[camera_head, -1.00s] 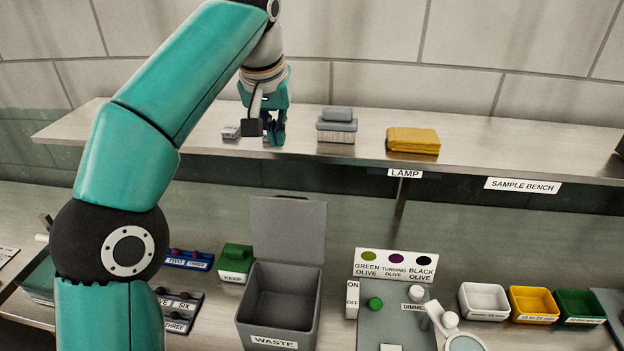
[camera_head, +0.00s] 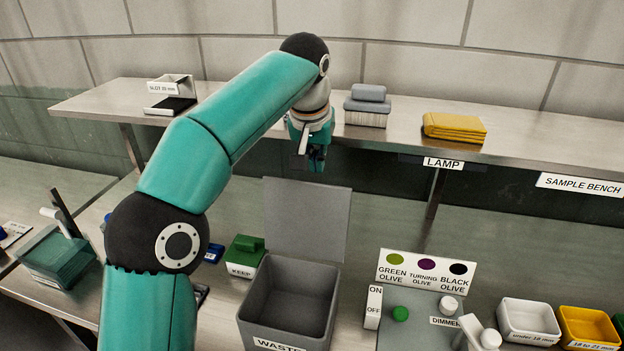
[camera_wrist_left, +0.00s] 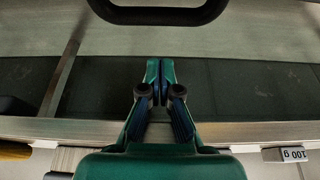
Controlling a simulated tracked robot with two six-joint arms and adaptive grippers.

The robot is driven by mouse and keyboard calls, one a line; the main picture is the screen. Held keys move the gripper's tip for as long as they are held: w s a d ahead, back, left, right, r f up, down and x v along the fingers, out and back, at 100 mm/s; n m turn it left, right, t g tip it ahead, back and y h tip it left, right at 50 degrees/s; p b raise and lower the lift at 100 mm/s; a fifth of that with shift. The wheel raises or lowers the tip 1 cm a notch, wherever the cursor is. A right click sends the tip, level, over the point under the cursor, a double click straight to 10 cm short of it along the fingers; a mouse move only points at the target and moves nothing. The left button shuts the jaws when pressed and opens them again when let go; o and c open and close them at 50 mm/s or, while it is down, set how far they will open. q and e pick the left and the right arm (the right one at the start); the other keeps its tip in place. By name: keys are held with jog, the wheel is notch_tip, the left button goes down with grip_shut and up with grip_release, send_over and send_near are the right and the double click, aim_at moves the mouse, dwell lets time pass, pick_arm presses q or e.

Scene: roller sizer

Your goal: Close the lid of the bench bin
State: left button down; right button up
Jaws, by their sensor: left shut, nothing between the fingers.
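The bench bin (camera_head: 283,301), a grey square box labelled WASTE, stands on the lower bench in the head view. Its flat grey lid (camera_head: 307,219) is open and stands up along the back edge; the inside looks empty. My left gripper (camera_head: 316,163) is shut and empty, just above the lid's upper edge as seen in the head view, near the shelf's front edge. A gap shows between its tips and the lid. In the left wrist view its fingertips (camera_wrist_left: 160,68) are together. My right gripper is out of view.
The shelf (camera_head: 240,105) behind holds a brush (camera_head: 367,107) and yellow cloths (camera_head: 454,127). A green KEEP box (camera_head: 245,256) stands left of the bin, and the lamp panel (camera_head: 420,318) stands right. A dark rounded bar (camera_wrist_left: 158,14) crosses the wrist view's top.

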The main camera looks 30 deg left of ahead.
aim_at(308, 215)
pick_arm(q)
jog(key=shift+s+d+b, duration=0.25)
jog(key=shift+s+b, duration=0.05)
jog(key=shift+s, duration=0.7)
jog(key=shift+s+d+b, duration=0.2)
jog(key=shift+s+b, duration=0.1)
jog(key=shift+s, duration=0.7)
